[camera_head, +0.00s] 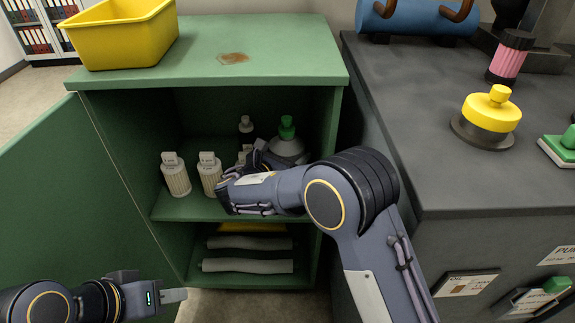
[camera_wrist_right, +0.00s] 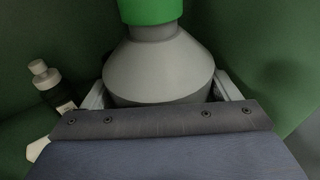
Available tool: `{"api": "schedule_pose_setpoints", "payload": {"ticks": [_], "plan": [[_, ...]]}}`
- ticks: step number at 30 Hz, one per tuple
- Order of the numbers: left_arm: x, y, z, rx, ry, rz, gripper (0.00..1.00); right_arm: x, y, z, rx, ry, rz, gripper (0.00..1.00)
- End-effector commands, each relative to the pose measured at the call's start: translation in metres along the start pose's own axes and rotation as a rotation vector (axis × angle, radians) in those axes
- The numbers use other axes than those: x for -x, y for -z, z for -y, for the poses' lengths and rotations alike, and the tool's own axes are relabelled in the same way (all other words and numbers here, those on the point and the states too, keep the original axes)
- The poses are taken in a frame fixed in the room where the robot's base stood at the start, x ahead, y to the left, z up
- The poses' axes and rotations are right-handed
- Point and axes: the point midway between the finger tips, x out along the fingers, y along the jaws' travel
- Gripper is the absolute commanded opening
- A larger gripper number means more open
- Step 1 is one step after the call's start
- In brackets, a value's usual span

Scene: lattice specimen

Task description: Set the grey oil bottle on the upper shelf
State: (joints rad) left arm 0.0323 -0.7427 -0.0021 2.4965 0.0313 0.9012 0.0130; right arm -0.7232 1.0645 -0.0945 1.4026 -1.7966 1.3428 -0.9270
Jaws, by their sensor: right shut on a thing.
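The grey oil bottle (camera_head: 287,147) with a green cap is inside the green cabinet, above its upper shelf (camera_head: 190,208), toward the right side. My right gripper (camera_wrist_right: 158,95) is shut on the bottle, a finger on each side of its body in the right wrist view. The bottle (camera_wrist_right: 160,65) looks upright. My forearm hides its base in the head view, so I cannot tell whether it touches the shelf. My left gripper (camera_head: 174,296) is low at the left, outside the cabinet and away from the bottle; its finger gap is not clear.
Two ribbed cream bottles (camera_head: 176,175) stand at the shelf's left. A dark bottle with a pale cap (camera_head: 246,128) stands behind, left of the grey one. The open cabinet door (camera_head: 60,190) is at left. A yellow bin (camera_head: 120,38) sits on top; a dark counter (camera_head: 440,150) stands right.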

Motion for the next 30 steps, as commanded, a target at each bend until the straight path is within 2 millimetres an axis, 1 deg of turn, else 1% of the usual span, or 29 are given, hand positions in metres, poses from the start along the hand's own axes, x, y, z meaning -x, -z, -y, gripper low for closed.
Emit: {"api": "schedule_pose_setpoints", "payload": {"ticks": [2,4,9,10,19,23,24,28,30], "plan": [[-0.002,-0.001,0.001,0.000,0.000,0.000,0.36,-0.004,0.001,-0.001,-0.004,0.001,0.005,0.27],[-0.005,-0.002,0.002,0.000,0.000,0.000,0.36,-0.009,0.007,-0.002,-0.004,0.002,0.005,0.27],[-0.012,-0.006,0.006,0.000,0.000,0.000,0.36,-0.013,0.031,-0.003,-0.002,0.001,0.004,0.27],[-0.013,-0.006,0.006,0.000,0.000,0.000,0.36,-0.013,0.034,-0.003,-0.003,0.001,0.004,0.27],[-0.012,-0.006,0.006,0.000,0.000,0.000,0.36,-0.013,0.035,-0.003,-0.005,0.001,0.006,0.27],[-0.014,-0.007,0.006,0.000,0.000,0.000,0.36,-0.014,0.038,-0.003,-0.004,0.001,0.006,0.27],[-0.014,-0.007,0.006,0.000,0.000,0.000,0.36,-0.014,0.042,-0.002,0.000,0.001,0.000,0.83],[-0.014,-0.007,0.006,0.000,0.000,0.000,0.36,-0.014,0.041,-0.002,-0.001,0.001,0.000,1.00],[-0.014,-0.007,0.006,0.000,0.000,0.000,0.36,-0.014,0.041,-0.002,-0.001,0.001,0.000,1.00]]}}
